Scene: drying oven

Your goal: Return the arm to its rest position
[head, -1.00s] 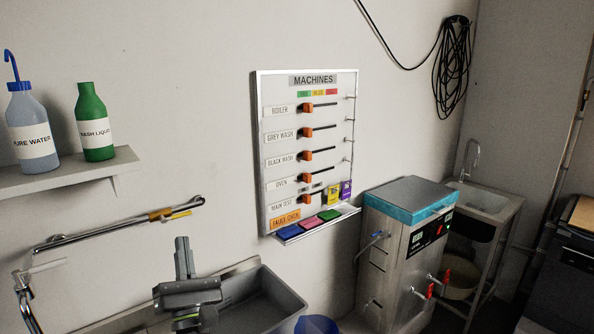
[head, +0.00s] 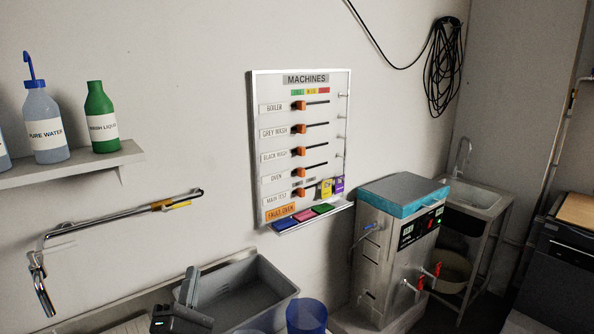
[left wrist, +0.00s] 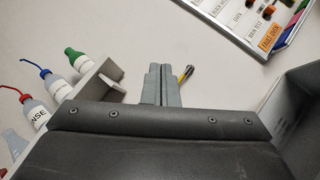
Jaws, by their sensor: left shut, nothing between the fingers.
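My left gripper (head: 188,287) shows at the bottom of the head view, in front of the grey sink basin. Its fingers are together with nothing between them. In the left wrist view the closed fingers (left wrist: 161,84) point toward the pale wall, and the dark gripper body fills the lower part. My right gripper is in neither view.
A grey basin (head: 262,312) lies beside my left gripper, with a blue container (head: 306,316) at its front. A wall tap (head: 120,216) and a bottle shelf (head: 72,167) are on the left. The machines board (head: 297,150) and a steel machine (head: 385,262) stand right.

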